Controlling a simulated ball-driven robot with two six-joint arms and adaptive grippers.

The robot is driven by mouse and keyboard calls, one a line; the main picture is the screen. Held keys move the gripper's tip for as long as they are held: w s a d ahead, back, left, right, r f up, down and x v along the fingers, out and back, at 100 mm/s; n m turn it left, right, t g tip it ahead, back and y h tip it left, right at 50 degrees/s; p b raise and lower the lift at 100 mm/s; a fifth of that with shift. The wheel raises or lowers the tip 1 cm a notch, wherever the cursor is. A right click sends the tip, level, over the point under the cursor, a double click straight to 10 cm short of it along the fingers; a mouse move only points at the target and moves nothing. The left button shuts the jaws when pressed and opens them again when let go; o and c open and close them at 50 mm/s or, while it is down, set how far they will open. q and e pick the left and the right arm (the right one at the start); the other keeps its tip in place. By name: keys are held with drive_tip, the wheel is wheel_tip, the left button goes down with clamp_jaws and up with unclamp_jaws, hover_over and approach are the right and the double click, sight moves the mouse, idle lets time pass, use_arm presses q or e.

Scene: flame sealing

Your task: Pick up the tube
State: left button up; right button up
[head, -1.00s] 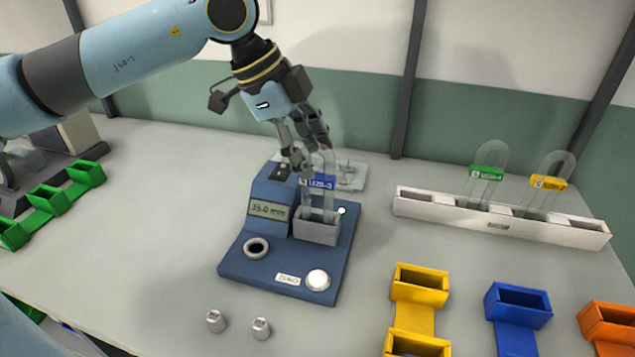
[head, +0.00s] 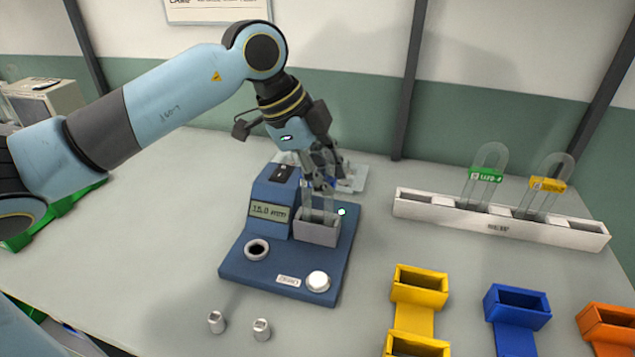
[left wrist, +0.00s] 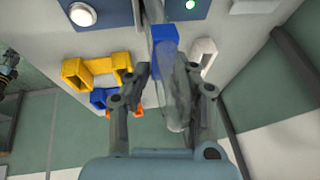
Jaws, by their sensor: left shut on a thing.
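A clear tube (head: 314,204) stands in the grey holder block (head: 317,234) of the blue sealing device (head: 277,284). My left gripper (head: 327,187) is shut on this tube from above and largely hides it in the head view. In the left wrist view the tube (left wrist: 176,95), with a blue label (left wrist: 164,40), lies between the fingers of the left gripper (left wrist: 166,75). A dark jointed part at the left edge of the left wrist view appears to be my right gripper (left wrist: 7,70); its fingers cannot be made out.
A white rack (head: 498,228) at right holds a green-labelled tube (head: 485,177) and a yellow-labelled tube (head: 547,187). Yellow (head: 415,318), blue (head: 516,323) and orange (head: 608,326) bins stand at front right. Two small metal caps (head: 216,322) lie before the device.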

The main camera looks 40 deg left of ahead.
use_arm(q)
clamp_jaws()
